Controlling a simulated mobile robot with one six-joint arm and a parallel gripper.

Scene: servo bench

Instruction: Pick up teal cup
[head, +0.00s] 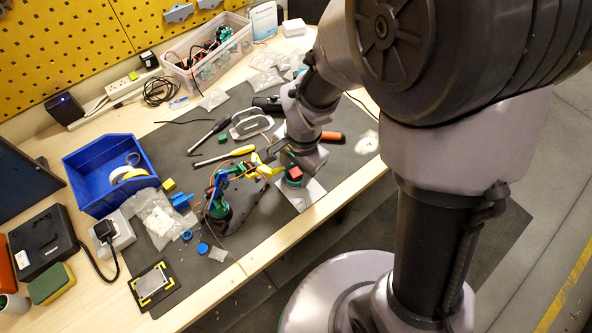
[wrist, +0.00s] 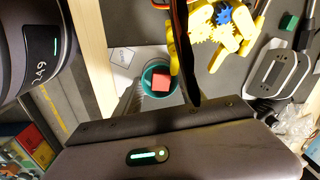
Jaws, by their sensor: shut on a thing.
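The teal cup (head: 293,183) is at the front edge of the dark mat, below my wrist in the head view. A red cube (head: 295,172) sits in its mouth. In the wrist view the teal cup (wrist: 148,77) and the red cube (wrist: 160,82) show between my gripper's fingers (wrist: 158,88). My gripper is shut on the cup, with the dark finger close along its right side. The far finger and the cup's lower part are mostly hidden. I cannot tell whether the cup is clear of the surface.
A pale square sheet (head: 302,196) lies by the cup. A small yellow and teal servo arm (head: 222,195) stands close to its left. A blue bin (head: 105,172), a clear tub (head: 208,52) and tools lie farther back. The bench's front edge is near.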

